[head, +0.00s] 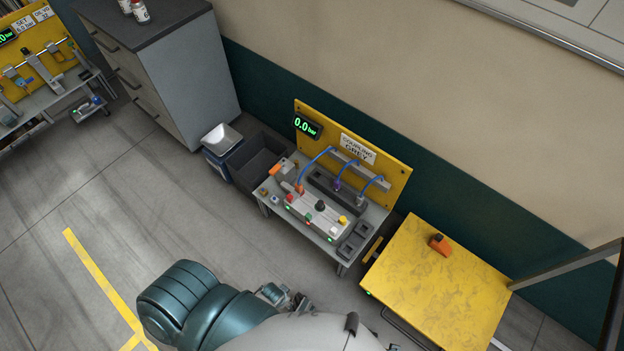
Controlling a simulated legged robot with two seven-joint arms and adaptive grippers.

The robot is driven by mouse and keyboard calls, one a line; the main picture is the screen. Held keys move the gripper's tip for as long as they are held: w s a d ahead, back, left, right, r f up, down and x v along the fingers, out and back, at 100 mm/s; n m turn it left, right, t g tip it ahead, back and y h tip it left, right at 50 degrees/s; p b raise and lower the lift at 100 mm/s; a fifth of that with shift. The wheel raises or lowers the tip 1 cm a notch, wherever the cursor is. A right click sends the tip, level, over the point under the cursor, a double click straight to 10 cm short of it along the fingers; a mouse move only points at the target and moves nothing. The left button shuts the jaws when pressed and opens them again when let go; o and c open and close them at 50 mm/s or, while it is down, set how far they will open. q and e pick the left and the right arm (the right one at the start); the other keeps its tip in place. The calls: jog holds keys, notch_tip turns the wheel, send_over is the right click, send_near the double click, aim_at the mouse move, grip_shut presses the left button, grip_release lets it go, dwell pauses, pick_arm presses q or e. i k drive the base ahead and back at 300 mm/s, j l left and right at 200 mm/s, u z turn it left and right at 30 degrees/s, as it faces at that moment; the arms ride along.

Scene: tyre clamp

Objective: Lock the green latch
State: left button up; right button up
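I cannot make out a latch that is clearly the green one. A pale block (318,216) on the small grey workbench (346,252) carries small coloured knobs, and one of them is a green knob (309,217) towards its left. Small green lights show along the front edge. What looks like my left gripper (288,297) is small and partly hidden by my own body, in front of the bench and apart from it. Its fingers are too unclear to read. My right gripper is not clearly visible.
A yellow back panel (391,171) with a "0.0 bar" display (307,125) stands behind the bench, with blue hoses in front. A yellow table (425,295) with an orange item (439,244) stands right. A grey cabinet (180,80) stands back left. Floor at left is clear.

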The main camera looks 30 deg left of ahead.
aim_at(311, 216)
jog(key=u, duration=0.95)
